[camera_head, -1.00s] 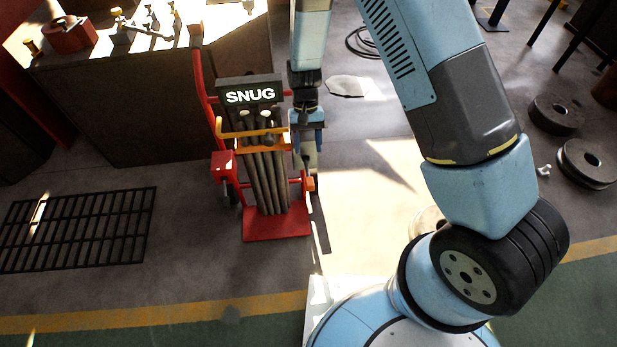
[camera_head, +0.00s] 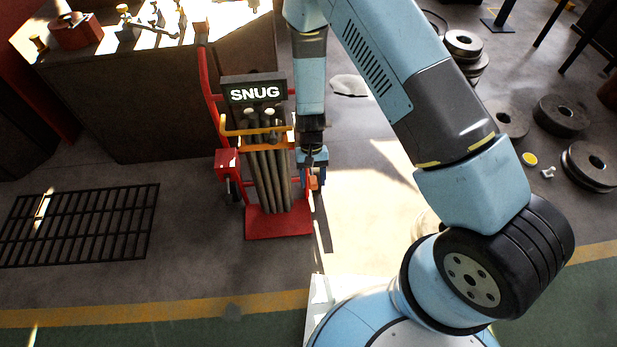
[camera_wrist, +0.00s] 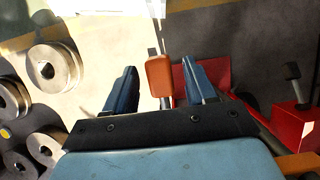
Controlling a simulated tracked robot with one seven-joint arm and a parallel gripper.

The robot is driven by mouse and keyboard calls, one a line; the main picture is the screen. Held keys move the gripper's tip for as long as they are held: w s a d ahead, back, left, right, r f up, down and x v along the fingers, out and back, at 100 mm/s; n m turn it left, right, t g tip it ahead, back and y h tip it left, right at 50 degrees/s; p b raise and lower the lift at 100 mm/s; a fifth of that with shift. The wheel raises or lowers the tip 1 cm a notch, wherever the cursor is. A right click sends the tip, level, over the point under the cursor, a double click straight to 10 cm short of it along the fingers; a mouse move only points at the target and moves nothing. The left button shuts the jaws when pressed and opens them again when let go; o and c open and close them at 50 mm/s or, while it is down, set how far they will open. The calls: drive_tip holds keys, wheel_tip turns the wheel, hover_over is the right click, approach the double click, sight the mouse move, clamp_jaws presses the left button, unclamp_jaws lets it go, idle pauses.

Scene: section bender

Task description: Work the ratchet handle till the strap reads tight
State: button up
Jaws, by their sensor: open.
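A red hand truck (camera_head: 278,224) stands left of my arm, carrying several dark bars (camera_head: 266,180). A yellow-orange strap (camera_head: 255,132) runs across the bars. A black sign (camera_head: 253,91) above them reads "SNUG". The orange ratchet handle (camera_head: 314,180) is at the truck's right side, low down. My gripper (camera_head: 313,172) is at the handle. In the wrist view the orange handle end (camera_wrist: 159,76) shows between the two blue fingers of my gripper (camera_wrist: 160,88), with gaps on both sides. My gripper is open and holds nothing. The ratchet body is hidden.
A dark bench (camera_head: 155,115) stands behind the truck. A floor grate (camera_head: 80,225) lies at left. Several round discs (camera_head: 561,116) lie on the floor at right.

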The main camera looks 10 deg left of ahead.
clamp_jaws()
idle(0.5)
